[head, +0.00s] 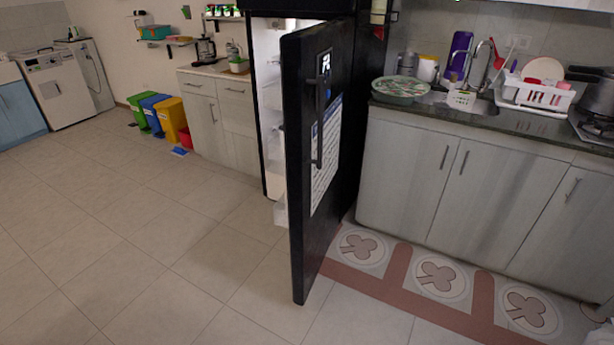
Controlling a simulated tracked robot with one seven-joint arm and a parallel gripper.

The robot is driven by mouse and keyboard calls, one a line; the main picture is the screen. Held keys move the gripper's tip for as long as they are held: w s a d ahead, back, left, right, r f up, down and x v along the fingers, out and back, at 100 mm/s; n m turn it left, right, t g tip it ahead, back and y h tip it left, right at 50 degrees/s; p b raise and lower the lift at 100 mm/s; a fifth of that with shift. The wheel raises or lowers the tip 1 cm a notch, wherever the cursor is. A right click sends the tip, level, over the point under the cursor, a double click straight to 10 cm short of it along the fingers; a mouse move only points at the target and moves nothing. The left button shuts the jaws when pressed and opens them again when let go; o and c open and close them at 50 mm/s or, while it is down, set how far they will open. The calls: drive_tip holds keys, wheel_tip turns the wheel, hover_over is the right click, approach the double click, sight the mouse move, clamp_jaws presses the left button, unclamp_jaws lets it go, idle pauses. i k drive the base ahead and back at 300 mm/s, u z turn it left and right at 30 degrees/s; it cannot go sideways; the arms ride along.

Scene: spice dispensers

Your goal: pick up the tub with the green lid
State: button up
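A small white container with green on it (238,66) stands on the counter left of the fridge. It is too small to tell whether the green is a lid. Several small green-topped items (222,10) sit on a wall shelf at the top edge, also too small to make out. My gripper is not in view.
The black fridge door (312,150) stands open toward me, partly hiding the fridge interior. The sink counter (520,125) holds a white dish rack (538,95). The tiled floor (150,230) on the left is clear.

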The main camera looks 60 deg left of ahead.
sight(243, 67)
drive_tip(key=u, duration=0.35)
drive_tip(key=i, duration=0.2)
drive_tip(key=u, duration=1.3)
drive_tip(key=k, duration=1.25)
drive_tip(key=z, duration=0.35)
drive_tip(key=i, duration=0.5)
drive_tip(key=u, duration=1)
drive_tip(key=i, duration=1.8)
drive_tip(key=z, duration=0.2)
